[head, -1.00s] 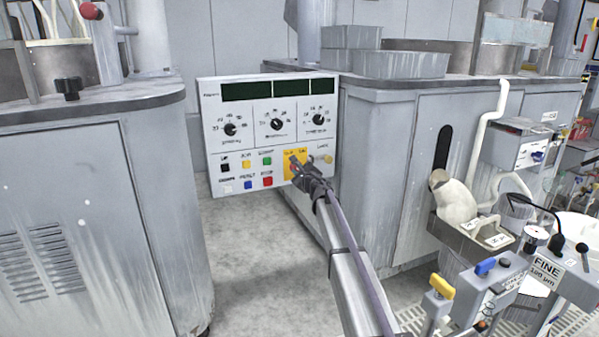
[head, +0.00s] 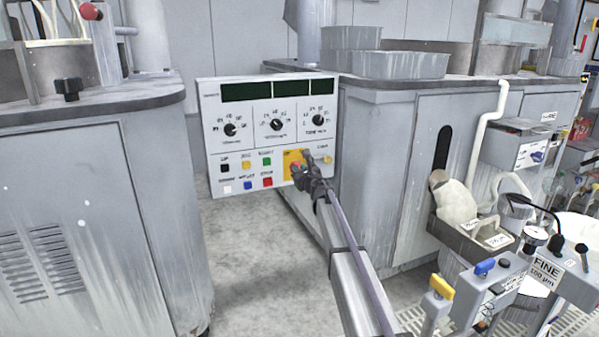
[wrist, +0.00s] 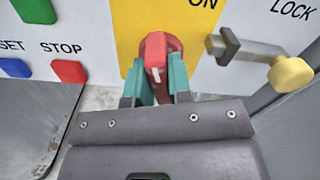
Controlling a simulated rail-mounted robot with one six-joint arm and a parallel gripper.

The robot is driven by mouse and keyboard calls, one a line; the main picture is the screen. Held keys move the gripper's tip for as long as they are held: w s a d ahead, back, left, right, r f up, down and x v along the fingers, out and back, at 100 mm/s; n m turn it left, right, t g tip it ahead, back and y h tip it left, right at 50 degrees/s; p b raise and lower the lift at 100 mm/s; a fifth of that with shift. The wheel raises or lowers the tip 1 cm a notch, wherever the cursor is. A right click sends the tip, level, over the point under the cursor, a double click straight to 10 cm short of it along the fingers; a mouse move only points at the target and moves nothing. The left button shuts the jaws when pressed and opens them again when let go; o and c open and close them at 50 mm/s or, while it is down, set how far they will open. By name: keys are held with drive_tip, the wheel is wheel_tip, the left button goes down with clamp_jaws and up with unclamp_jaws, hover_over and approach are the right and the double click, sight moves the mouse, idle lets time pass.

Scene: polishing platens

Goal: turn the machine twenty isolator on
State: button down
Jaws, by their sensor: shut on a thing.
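The isolator is a red rotary knob (wrist: 158,52) with a white mark, on a yellow plate (wrist: 128,22) printed "ON" at its upper right. In the head view the yellow plate (head: 288,157) is at the lower right of the white control panel (head: 228,146). My gripper (wrist: 160,88) has its green fingers on both sides of the knob and is shut on it. In the head view my gripper (head: 300,172) covers much of the knob and plate. The white mark points down toward my gripper in the wrist view.
A metal lock bar with a yellow knob (wrist: 290,73) sticks out close to the right of the isolator, beside "LOCK". A red STOP button (wrist: 69,71), a blue button (wrist: 14,67) and a green button (wrist: 35,9) are to the left. Grey cabinets flank the panel.

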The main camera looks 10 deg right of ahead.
drive_tip(key=m, duration=0.6)
drive_tip(key=shift+d, duration=0.15)
drive_tip(key=m, duration=0.6)
drive_tip(key=shift+d+f+m, duration=0.1)
drive_tip(key=shift+m, duration=0.2)
drive_tip(key=c, duration=1)
unclamp_jaws()
drive_tip(key=shift+c, duration=0.2)
drive_tip(key=v, duration=1)
drive_tip(key=shift+s, duration=0.35)
drive_tip(key=shift+d, duration=0.1)
